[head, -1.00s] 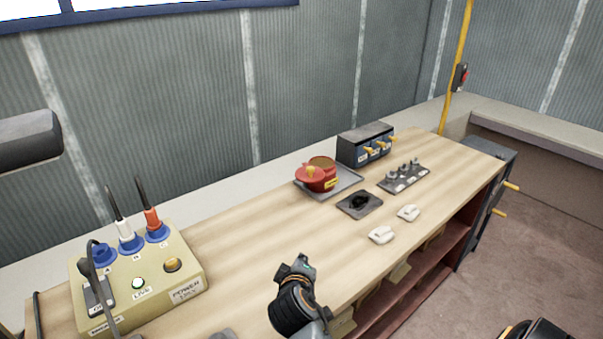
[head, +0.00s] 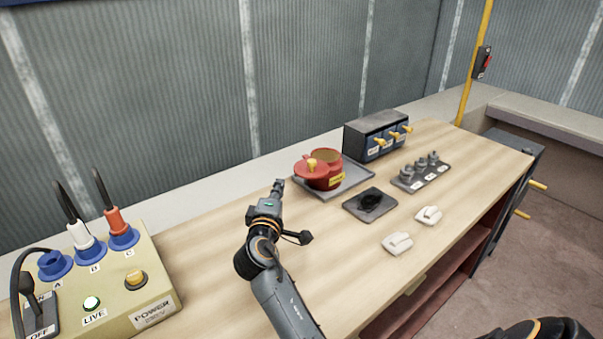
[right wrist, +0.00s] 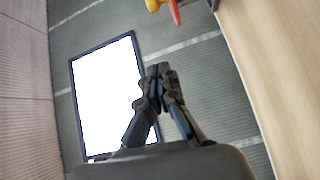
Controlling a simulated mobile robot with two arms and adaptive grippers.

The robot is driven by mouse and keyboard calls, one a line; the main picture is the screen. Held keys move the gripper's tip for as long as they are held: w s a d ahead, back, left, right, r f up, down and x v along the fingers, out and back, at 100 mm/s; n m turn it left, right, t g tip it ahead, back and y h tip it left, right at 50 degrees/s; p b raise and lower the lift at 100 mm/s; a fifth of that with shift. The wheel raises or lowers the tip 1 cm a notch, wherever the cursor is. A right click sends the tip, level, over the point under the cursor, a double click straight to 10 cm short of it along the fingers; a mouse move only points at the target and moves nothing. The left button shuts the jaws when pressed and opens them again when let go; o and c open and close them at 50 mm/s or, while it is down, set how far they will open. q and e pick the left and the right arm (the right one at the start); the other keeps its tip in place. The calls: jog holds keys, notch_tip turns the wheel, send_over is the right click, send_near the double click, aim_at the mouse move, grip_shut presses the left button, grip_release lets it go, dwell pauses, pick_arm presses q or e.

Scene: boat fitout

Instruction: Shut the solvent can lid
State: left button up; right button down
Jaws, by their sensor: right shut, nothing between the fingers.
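The red solvent can (head: 331,182) stands on a grey tray at the back of the bench. Its mouth shows open at the top. Its red lid (head: 301,169), with a yellow knob, sits off to the left side of the mouth, tilted or swung aside. My right gripper (head: 278,184) is shut and empty, a little left of the lid and apart from it. In the right wrist view the shut fingers (right wrist: 158,70) show against the wall, with the red lid edge (right wrist: 174,11) and yellow knob (right wrist: 154,4) at the top. My left gripper is out of view.
The tray (head: 352,180) holds the can. A dark pad (head: 356,206), two white pieces (head: 398,244), a grey rack (head: 413,181) and a switch box (head: 365,137) stand to the right. A power box (head: 150,303) is at the left.

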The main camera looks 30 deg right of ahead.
aim_at(309, 161)
jog(key=w+d+f+p, duration=0.1)
jog(key=w+d+p, duration=0.2)
jog(key=w+d, duration=0.3)
jog(key=d, duration=0.4)
jog(key=shift+d+p, duration=0.3)
jog(key=shift+w, duration=0.1)
